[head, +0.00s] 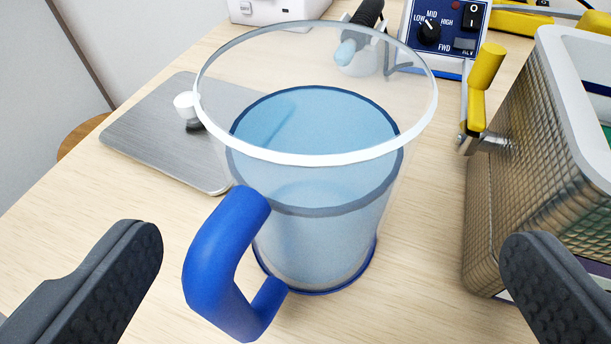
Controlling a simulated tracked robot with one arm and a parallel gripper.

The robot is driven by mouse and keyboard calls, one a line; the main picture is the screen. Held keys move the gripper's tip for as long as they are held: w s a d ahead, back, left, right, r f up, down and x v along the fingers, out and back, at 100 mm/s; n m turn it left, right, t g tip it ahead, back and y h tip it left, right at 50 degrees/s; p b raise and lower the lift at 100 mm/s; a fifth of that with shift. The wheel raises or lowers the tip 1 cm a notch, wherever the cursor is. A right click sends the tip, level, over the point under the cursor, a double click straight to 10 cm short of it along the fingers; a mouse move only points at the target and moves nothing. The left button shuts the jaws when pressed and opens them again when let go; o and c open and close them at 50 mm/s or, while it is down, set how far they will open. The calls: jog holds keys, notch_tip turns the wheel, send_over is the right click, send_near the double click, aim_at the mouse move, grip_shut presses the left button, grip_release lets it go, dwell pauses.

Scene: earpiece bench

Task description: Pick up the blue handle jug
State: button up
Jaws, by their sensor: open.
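The clear jug (330,245) with a blue handle (213,262) stands upright on the wooden bench in the middle of the head view. It holds pale blue liquid, and its handle faces the lower left, towards me. My gripper (330,262) is open, with one dark ribbed finger at the lower left and the other at the lower right. The jug and its handle show between the two fingers, beyond them. I see no contact between the fingers and the jug.
A metal plate (150,140) lies behind left, with a small white-topped item (187,106). A textured metal tank (520,190) with a yellow-handled lever (483,85) stands close on the right. A blue control box (445,35) is behind. The bench (110,215) is clear at left.

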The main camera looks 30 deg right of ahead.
aim_at(312, 191)
jog(key=shift+w+a+x, duration=0.1)
jog(key=shift+x, duration=1.3)
jog(key=shift+w+a+x, duration=0.1)
jog(key=shift+x, duration=1.25)
jog(key=shift+r, duration=0.2)
jog(key=c, duration=2)
jog(key=shift+c, duration=0.2)
jog(key=shift+r, duration=0.2)
